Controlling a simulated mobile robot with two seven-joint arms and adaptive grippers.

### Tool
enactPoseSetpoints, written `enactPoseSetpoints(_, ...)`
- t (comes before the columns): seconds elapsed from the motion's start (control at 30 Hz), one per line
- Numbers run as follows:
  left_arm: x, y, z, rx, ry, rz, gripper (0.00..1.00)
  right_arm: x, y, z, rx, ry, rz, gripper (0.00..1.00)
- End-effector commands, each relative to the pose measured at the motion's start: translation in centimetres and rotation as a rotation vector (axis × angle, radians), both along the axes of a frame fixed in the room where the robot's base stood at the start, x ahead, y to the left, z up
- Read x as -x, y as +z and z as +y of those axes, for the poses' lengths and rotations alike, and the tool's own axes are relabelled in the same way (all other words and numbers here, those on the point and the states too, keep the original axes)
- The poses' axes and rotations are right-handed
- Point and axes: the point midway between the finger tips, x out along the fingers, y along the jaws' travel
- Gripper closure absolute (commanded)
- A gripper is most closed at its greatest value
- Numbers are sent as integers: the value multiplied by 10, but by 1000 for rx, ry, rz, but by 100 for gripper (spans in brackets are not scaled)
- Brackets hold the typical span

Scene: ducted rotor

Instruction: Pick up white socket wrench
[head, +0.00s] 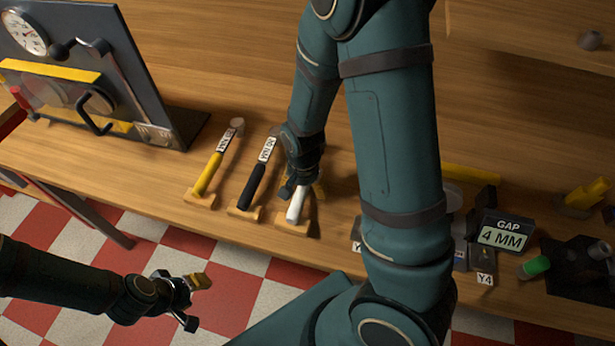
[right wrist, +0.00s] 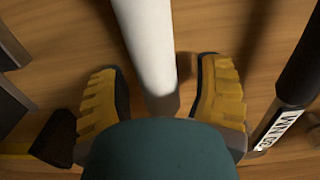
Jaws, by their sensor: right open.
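The white socket wrench (head: 296,206) lies on the wooden bench to the right of the black and yellow wrenches. Only its white handle end shows in the head view; my right arm covers the rest. My right gripper (head: 305,187) is over the handle. In the right wrist view, the white handle (right wrist: 150,45) runs between the two yellow ribbed fingers of my right gripper (right wrist: 162,100), with a gap on each side. My left gripper (head: 192,298) is open and empty over the checkered floor, away from the bench.
A black wrench (head: 253,183) labelled 30 NM lies close left of the white one, and a yellow wrench (head: 209,172) beyond it. A gauge panel (head: 85,70) stands at left. A GAP 4 MM block (head: 502,234) and small parts stand at right.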

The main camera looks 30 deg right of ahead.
Motion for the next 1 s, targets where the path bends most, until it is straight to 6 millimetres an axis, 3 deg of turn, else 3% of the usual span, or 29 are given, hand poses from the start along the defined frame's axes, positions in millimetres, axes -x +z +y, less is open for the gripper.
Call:
enactPoseSetpoints(0.1,1,-4,0,0,-2,2,53,0,-9,0,-1,0,-1,35)
enactPoseSetpoints(0.37,1,-3,0,0,-2,2,53,0,-9,0,0,0,-1,33)
enactPoseSetpoints(0.5,1,-3,0,0,-2,2,53,0,-9,0,0,0,-1,82)
enactPoseSetpoints(0.57,1,-3,0,0,-2,2,53,0,-9,0,0,0,-1,100)
enactPoseSetpoints(1.0,0,-3,0,0,-2,2,53,-1,-9,0,0,0,-3,100)
